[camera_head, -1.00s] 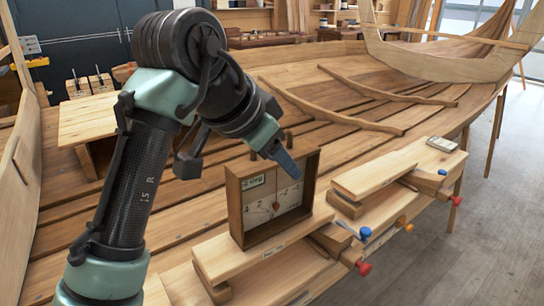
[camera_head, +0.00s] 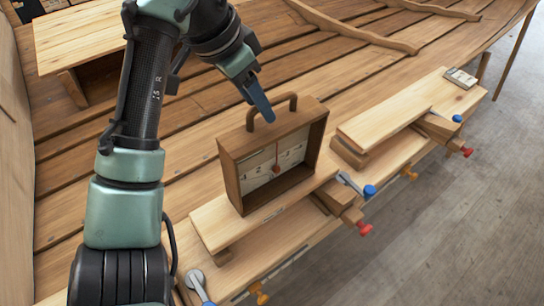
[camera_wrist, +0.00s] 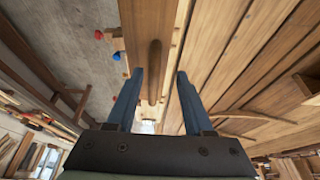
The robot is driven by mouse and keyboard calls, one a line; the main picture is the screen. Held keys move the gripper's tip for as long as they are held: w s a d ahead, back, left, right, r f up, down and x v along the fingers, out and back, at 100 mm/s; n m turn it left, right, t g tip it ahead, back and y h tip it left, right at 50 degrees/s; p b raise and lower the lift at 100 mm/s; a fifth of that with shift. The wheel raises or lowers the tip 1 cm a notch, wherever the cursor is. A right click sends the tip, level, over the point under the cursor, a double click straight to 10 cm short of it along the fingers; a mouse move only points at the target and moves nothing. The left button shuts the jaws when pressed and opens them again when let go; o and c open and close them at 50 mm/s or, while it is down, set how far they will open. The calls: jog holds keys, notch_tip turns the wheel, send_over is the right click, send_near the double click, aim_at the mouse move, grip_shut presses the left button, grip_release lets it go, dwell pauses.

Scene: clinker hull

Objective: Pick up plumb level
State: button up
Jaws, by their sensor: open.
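The plumb level is a wooden box frame (camera_head: 230,180) with an arched handle (camera_head: 293,101) on top and a pale dial with a red pointer inside. It stands upright on a plank. My gripper (camera_head: 265,115) is just above the box top, at the handle; its blue fingers hide part of the handle arch. In the wrist view my gripper (camera_wrist: 160,74) is open, with the handle bar (camera_wrist: 155,62) showing in the gap between its two fingers. Whether the fingertips reach down past the bar, I cannot tell.
Another plank (camera_head: 395,110) on blocks lies to the right, with a small pale object (camera_head: 460,78) at its far end. Clamps with blue, red and yellow knobs line the hull edge. A raised wooden board (camera_head: 90,40) is at the back left.

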aim_at(247, 152)
jog(key=shift+s+d+f, duration=0.15)
jog(key=shift+f, duration=0.2)
jog(key=p+x, duration=0.1)
jog(key=x, duration=0.3)
jog(key=shift+s+d+f, duration=0.1)
jog(key=shift+d+f, duration=0.1)
jog(key=shift+f, duration=0.2)
jog(key=shift+c, duration=0.4)
jog(key=c, duration=0.7)
grip_shut()
jog(key=shift+r, duration=0.1)
